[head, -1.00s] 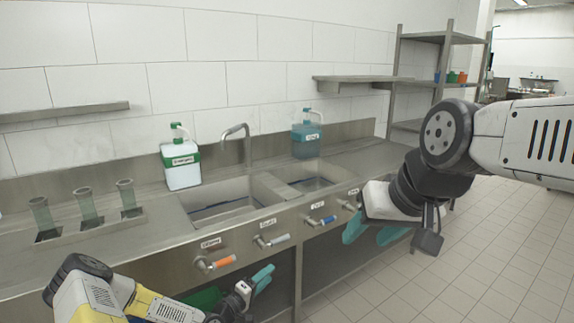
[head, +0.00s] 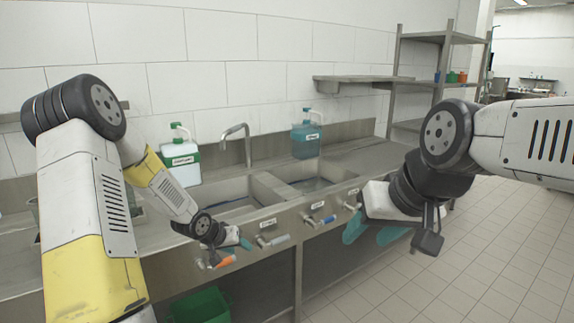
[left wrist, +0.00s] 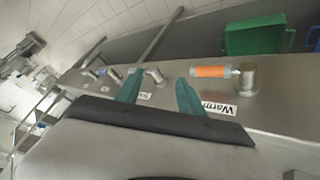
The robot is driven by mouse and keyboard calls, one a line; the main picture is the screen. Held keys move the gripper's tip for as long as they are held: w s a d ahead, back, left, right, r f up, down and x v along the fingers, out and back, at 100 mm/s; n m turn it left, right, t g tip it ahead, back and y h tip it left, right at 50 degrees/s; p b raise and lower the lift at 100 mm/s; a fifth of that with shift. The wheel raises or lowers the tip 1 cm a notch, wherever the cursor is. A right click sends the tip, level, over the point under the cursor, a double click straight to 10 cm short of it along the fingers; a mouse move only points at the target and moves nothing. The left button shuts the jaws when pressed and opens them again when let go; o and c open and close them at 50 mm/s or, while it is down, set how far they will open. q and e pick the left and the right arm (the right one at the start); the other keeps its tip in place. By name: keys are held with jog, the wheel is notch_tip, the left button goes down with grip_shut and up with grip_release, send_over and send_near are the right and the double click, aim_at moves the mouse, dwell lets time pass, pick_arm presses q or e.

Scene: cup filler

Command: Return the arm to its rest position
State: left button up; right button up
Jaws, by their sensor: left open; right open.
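My left arm reaches up in the left half of the head view and bends down to the counter front. Its gripper (head: 240,243) has teal fingers, is open and empty, and is close to the orange-handled tap (head: 224,262). The left wrist view shows the two fingers apart (left wrist: 158,92) and the orange handle (left wrist: 211,71) beside them, not between them. My right gripper (head: 372,233) hangs at the right, in front of the counter's right end, open with nothing seen in it.
The metal counter has a row of taps, including a blue-handled one (head: 322,221), and a double sink (head: 300,183). A green-and-white dispenser (head: 184,165) and a teal dispenser (head: 306,141) stand behind. A green bin (head: 203,307) is below. Tiled floor at right is clear.

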pick_arm(q)
jog(key=s+a+r+y, duration=0.1)
jog(key=s+r+y, duration=0.1)
jog(key=s+r, duration=0.65)
jog(key=s+a+r+y, duration=0.2)
jog(key=s+r, duration=0.3)
jog(key=r, duration=0.6)
jog(key=s+d+r+h, duration=0.1)
jog(key=s+d+r, duration=0.1)
jog(key=s, duration=0.6)
jog(key=s+d+r+g+h, duration=0.1)
jog(key=s+d+r, duration=0.1)
jog(key=s+r, duration=0.3)
jog(key=shift+s+d, duration=0.2)
jog(key=shift+s, duration=1.7)
jog(key=shift+r, duration=0.1)
